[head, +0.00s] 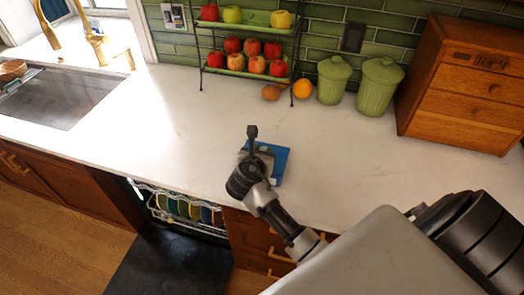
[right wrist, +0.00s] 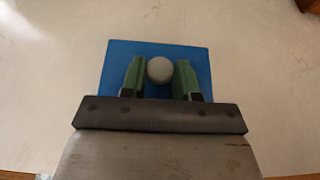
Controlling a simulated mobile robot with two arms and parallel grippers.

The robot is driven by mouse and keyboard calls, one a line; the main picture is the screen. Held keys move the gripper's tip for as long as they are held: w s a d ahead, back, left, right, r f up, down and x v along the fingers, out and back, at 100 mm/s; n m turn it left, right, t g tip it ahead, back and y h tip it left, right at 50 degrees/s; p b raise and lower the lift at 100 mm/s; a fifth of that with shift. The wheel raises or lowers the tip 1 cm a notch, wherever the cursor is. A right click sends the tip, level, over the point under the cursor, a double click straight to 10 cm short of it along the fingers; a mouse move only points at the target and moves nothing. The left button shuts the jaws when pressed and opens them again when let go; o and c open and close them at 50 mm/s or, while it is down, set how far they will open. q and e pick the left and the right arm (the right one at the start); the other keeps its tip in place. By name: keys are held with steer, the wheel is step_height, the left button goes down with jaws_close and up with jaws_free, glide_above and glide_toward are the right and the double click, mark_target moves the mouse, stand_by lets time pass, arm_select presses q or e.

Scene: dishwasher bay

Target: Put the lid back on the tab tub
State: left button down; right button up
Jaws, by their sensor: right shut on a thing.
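The lid is a flat blue square with a round pale grey knob (right wrist: 160,70). In the right wrist view its blue plate (right wrist: 198,58) lies beyond the fingers. My right gripper (right wrist: 160,80) has its two green fingers closed on either side of the knob. In the head view the blue lid (head: 281,161) is partly covered by my right gripper (head: 257,160), over the counter near its front edge. A small pale part shows at the lid's left. I cannot tell whether the tub is under the lid; no separate tub is clear. My left gripper is not in view.
The white counter (head: 185,125) is clear around the lid. At the back stand a fruit rack (head: 248,74), two green canisters (head: 378,88), an orange (head: 303,88) and a wooden drawer box (head: 462,85). A sink (head: 65,98) is at left; an open dishwasher rack (head: 180,208) is below.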

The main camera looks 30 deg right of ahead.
steer(key=shift+f, duration=0.1)
steer(key=shift+f, duration=0.25)
steer(key=shift+f, duration=0.25)
steer(key=o, duration=0.9)
steer(key=shift+r, duration=0.15)
steer(key=v, duration=0.4)
steer(key=b+v, duration=0.1)
steer(key=v, duration=0.7)
steer(key=shift+r, duration=0.5)
